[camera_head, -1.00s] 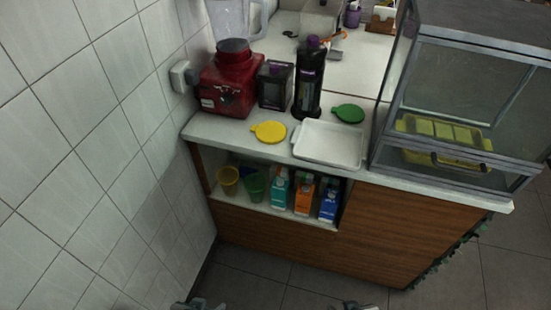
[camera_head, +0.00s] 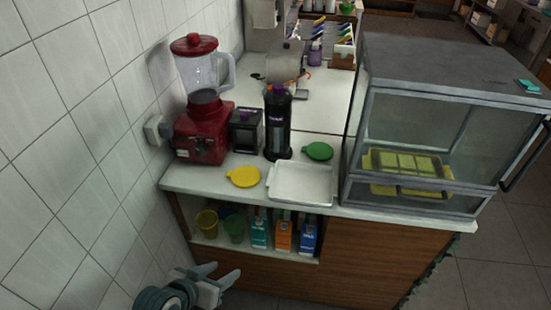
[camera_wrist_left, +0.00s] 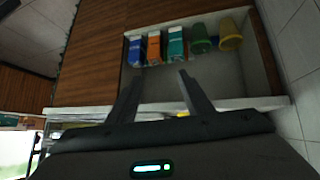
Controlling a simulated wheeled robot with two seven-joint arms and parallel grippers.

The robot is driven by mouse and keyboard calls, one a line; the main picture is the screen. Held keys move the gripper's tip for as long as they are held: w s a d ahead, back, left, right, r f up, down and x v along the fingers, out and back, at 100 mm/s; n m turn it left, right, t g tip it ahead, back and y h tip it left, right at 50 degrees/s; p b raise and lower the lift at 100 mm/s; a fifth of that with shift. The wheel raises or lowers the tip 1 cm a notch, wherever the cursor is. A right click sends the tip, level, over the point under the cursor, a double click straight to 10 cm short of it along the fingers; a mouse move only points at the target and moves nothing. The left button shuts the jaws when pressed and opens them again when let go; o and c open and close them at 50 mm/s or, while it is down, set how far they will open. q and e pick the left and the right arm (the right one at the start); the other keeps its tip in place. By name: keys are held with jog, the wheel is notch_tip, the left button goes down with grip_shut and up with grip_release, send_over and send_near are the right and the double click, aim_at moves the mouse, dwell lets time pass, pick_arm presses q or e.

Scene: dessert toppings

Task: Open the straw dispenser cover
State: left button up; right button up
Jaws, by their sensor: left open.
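A tall black cylinder with a purple top (camera_head: 278,122) stands upright on the white counter (camera_head: 222,190). A smaller black box with purple on top (camera_head: 246,130) stands left of it. I cannot tell for sure which of them is the straw dispenser; both look closed. My left gripper (camera_head: 227,269) is open and empty, low in front of the counter, well below and apart from both. In the left wrist view its two fingers (camera_wrist_left: 160,76) are spread before the shelf, with neither black container in sight. My right gripper is not in view.
A red blender (camera_head: 203,130) stands by the tiled wall. A glass case (camera_head: 400,115) blocks the right. Cups and cartons (camera_head: 283,236) fill the shelf below.

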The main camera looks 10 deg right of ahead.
pick_arm(q)
jog(key=w+d+r+m+t+h, duration=0.1)
jog(key=w+d+r+h, duration=0.1)
jog(key=w+d+r, duration=0.3)
jog(key=w+d+r+m+t+h, duration=0.1)
jog(key=w+r, duration=0.3)
jog(key=w, duration=0.3)
jog(key=w+d+r+m+h, duration=0.1)
jog(key=w+d+r+h, duration=0.1)
jog(key=w+d+r, duration=0.3)
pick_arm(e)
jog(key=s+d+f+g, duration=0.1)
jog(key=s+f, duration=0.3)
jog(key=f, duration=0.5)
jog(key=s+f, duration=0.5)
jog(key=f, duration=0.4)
pick_arm(q)
jog(key=w+a+r+t+h, duration=0.2)
jog(key=w+r+t, duration=0.1)
jog(key=w+r, duration=1)
jog(key=shift+w+r+h, duration=0.3)
jog(key=shift+w, duration=0.65)
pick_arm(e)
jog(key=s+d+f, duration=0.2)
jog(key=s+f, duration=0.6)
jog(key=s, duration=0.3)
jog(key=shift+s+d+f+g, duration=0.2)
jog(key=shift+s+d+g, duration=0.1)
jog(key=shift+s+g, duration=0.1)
